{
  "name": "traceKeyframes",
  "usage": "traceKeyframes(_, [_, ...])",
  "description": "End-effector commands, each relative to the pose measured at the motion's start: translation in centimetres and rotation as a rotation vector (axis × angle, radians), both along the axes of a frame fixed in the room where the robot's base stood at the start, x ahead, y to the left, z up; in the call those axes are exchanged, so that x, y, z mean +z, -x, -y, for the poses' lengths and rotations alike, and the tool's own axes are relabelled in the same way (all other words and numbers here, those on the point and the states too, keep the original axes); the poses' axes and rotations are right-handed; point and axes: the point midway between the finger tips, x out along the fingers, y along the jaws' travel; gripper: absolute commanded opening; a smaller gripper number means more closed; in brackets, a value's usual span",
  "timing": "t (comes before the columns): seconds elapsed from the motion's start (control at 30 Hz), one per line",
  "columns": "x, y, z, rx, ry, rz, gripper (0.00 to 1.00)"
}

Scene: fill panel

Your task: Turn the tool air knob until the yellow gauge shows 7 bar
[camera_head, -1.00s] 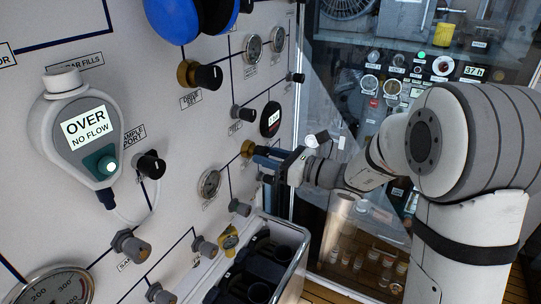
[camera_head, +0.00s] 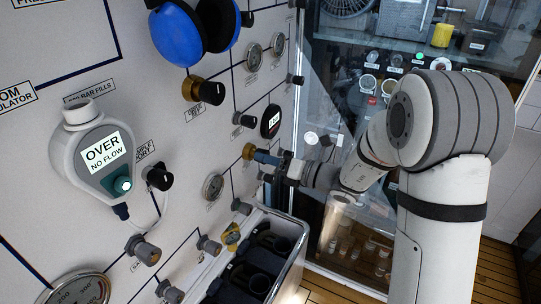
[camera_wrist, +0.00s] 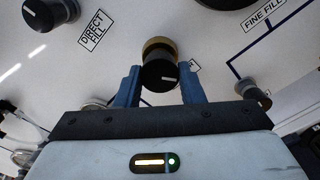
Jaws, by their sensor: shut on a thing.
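A black knob with a brass collar (camera_wrist: 160,70) sits on the white panel in the wrist view, with a pale pointer line on its face. My gripper (camera_wrist: 160,88) has its two blue fingers on either side of this knob and is shut on it. In the head view my gripper (camera_head: 262,157) meets the panel at the brass collar (camera_head: 249,152). The knob's label is mostly hidden, so its name cannot be read. A yellow gauge (camera_head: 231,234) is low on the panel, seen at a steep angle; its reading is too small to tell.
An open grey case (camera_head: 289,240) with black items stands below my gripper. A brass-collared knob (camera_head: 208,92), blue ear defenders (camera_head: 180,35) and a grey display unit (camera_head: 100,152) reading OVER, NO FLOW are on the panel. A glass-fronted cabinet is behind my arm.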

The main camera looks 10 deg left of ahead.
Motion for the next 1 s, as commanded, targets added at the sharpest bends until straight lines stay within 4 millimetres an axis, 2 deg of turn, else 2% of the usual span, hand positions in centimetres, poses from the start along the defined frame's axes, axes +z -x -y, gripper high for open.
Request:
traceKeyframes(0.53, [0.19,-0.02,-0.09,0.002,-0.012,-0.023,0.12])
traceKeyframes(0.57, [0.19,-0.02,-0.09,0.002,-0.012,-0.023,0.37])
traceKeyframes(0.6, [0.18,-0.02,-0.08,0.001,-0.012,-0.023,0.40])
traceKeyframes(0.8, [0.11,-0.02,-0.02,0.001,-0.011,-0.025,0.56])
traceKeyframes(1.0, [0.06,-0.02,0.01,0.000,-0.011,-0.026,0.57])
